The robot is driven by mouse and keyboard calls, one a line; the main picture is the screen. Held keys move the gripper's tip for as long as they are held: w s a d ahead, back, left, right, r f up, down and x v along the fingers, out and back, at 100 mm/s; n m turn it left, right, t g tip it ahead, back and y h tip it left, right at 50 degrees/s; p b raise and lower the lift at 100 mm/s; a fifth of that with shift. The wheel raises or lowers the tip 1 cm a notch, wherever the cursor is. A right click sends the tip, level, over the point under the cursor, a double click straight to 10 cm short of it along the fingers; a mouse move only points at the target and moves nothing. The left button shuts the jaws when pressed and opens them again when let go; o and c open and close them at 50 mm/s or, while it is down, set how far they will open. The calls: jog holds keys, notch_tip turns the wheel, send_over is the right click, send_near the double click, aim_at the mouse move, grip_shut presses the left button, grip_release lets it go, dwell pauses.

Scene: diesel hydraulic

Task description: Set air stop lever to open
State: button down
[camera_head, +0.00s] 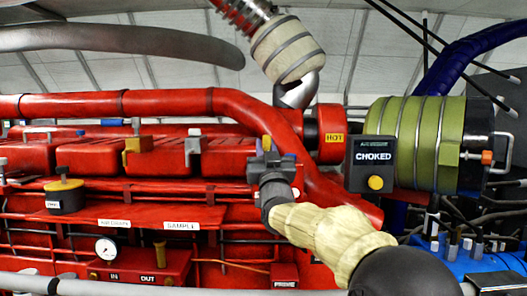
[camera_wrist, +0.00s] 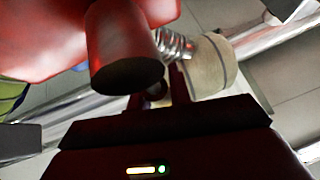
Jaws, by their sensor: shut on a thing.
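My gripper (camera_head: 265,152) is at the middle of the head view, in front of the red engine pipe. It is shut on a small part with a yellow tip (camera_head: 267,143), which appears to be the air stop lever. The fingers mostly hide this part, so its angle cannot be told. A black display box (camera_head: 373,153) reading "CHOKED" with a yellow knob (camera_head: 376,183) sits to the right of the gripper. In the wrist view my gripper (camera_wrist: 163,92) points past a red cylinder with a dark end (camera_wrist: 126,55), and what is between the fingers is unclear.
A red collar marked "HOT" (camera_head: 333,134) and a green wrapped cylinder (camera_head: 416,140) are close on the right. A beige wrapped pipe (camera_head: 288,48) hangs above. Red engine covers (camera_head: 155,155) and a gauge panel (camera_head: 140,264) fill the left.

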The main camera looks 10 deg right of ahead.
jog(key=shift+s+r, duration=0.15)
jog(key=shift+r, duration=0.25)
jog(key=c, duration=1.3)
grip_release()
jog(key=shift+d+f, duration=0.1)
jog(key=shift+c, duration=0.2)
jog(key=shift+o, duration=0.2)
jog(key=shift+w+f, duration=0.1)
jog(key=shift+w, duration=0.1)
jog(key=shift+f, duration=0.1)
jog(key=shift+s+f, duration=0.4)
jog(key=shift+s, duration=0.1)
jog(key=b+v, duration=0.2)
jog(key=v, duration=0.4)
